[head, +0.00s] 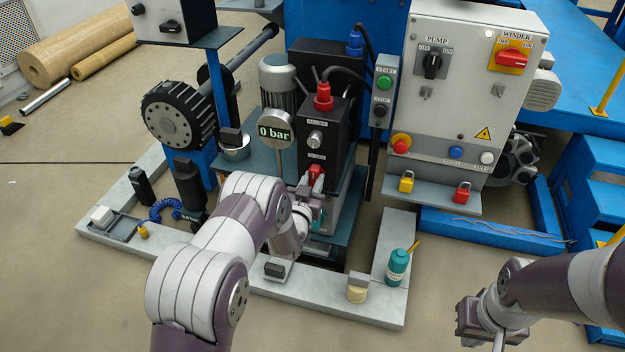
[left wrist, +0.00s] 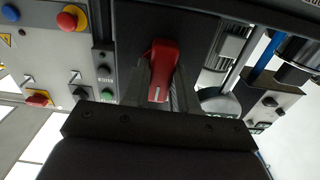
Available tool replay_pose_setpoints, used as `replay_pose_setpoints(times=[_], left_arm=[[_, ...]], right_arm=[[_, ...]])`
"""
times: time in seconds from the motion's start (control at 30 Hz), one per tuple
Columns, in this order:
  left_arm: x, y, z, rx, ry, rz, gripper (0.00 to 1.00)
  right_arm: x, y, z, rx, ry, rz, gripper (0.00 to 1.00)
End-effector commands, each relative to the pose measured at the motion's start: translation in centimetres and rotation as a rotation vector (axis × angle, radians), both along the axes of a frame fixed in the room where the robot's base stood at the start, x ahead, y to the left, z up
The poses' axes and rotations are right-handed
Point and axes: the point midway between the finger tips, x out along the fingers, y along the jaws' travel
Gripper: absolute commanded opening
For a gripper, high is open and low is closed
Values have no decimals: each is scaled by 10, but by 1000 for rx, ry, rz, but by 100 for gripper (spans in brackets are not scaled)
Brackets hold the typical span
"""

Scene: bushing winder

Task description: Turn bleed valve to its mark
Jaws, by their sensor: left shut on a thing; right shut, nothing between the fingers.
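The bleed valve is a red lever (head: 316,171) low on the front of the black hydraulic block, under a small label that I cannot read surely. My left gripper (head: 314,188) reaches it from the front and is shut on it. In the left wrist view the red lever (left wrist: 161,72) sits between the two fingers (left wrist: 160,98). The fingers and arm hide part of the lever, and I cannot make out its mark. The gauge (head: 275,131) reads 0 bar. My right gripper (head: 497,338) is shut and empty at the lower right, away from the machine.
The control cabinet (head: 465,85) with padlocks stands to the right. A teal bottle (head: 397,267) and a beige-topped pot (head: 357,288) are on the front frame. The floor between the arms is clear.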

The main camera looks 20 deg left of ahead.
Motion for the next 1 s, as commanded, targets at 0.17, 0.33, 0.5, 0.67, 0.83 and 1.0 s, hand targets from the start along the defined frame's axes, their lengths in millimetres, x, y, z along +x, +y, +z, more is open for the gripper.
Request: replay_pose_setpoints(times=[0.17, 0.33, 0.5, 0.67, 0.83, 1.0], left_arm=[[3, 0, 5, -35, -10, 0, 0], [3, 0, 5, -47, -10, 0, 0], [3, 0, 5, -49, -10, 0, 0], [3, 0, 5, -49, -11, 0, 31], [2, 0, 4, -48, -7, 0, 53], [1, 0, 3, -47, -3, 0, 53]], right_arm=[[0, 0, 2, 0, 0, 0, 0], [0, 0, 2, 0, 0, 0, 0], [0, 0, 2, 0, 0, 0, 0], [0, 0, 2, 0, 0, 0, 0], [0, 0, 2, 0, 0, 0, 0], [0, 0, 2, 0, 0, 0, 0]])
